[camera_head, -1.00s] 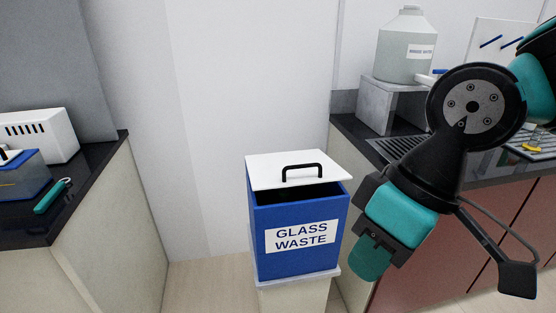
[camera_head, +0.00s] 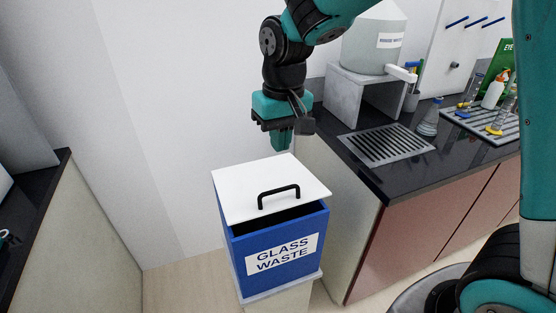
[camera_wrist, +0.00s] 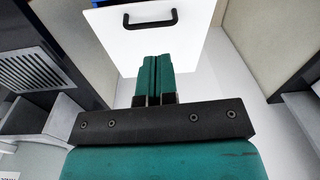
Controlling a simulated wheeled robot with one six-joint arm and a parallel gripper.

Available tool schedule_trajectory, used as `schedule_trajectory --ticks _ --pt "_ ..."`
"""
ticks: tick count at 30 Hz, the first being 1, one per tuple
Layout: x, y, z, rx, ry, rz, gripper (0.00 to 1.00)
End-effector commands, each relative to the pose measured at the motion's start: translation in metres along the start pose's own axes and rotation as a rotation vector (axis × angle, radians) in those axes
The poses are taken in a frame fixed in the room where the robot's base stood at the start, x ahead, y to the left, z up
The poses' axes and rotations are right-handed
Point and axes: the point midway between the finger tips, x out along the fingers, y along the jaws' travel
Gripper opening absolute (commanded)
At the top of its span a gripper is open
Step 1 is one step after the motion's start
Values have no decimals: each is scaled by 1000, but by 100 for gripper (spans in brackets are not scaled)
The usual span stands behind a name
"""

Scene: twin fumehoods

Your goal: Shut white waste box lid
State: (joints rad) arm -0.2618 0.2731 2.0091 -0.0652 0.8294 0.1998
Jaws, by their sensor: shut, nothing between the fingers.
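The white lid (camera_head: 240,198) with a black handle (camera_head: 278,196) sits on the blue glass waste box (camera_head: 236,247). It is slid toward the back, leaving a dark gap along the front of the box. My gripper (camera_head: 282,146) points down at the lid's back edge in the head view, its fingers shut and empty. In the wrist view the shut fingers (camera_wrist: 154,62) show in front of the lid (camera_wrist: 125,45), near its edge. I cannot tell whether they touch it. The handle (camera_wrist: 150,20) lies beyond them.
The box stands on a pale pedestal (camera_head: 285,298) between two dark counters. The right counter (camera_head: 385,185) holds a grey stand (camera_head: 352,98) with a large waste bottle (camera_head: 370,45), a drain grate (camera_head: 388,145) and glassware. The left counter (camera_head: 40,200) is at the left edge.

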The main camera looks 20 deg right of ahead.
Motion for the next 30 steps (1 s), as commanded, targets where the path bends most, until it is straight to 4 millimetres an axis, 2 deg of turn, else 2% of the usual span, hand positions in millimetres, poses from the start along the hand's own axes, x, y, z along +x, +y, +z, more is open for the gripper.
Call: schedule_trajectory --ticks 1,3,6,11,24,30 --pt "-5 4 -15 37 -9 23 0" --pt "-2 9 -27 79 -13 46 0" --pt "4 13 -35 107 -16 63 0" --pt "25 15 -35 112 -20 66 0" --pt "112 22 -32 112 -20 65 0" --pt "136 23 -32 111 -17 64 0"
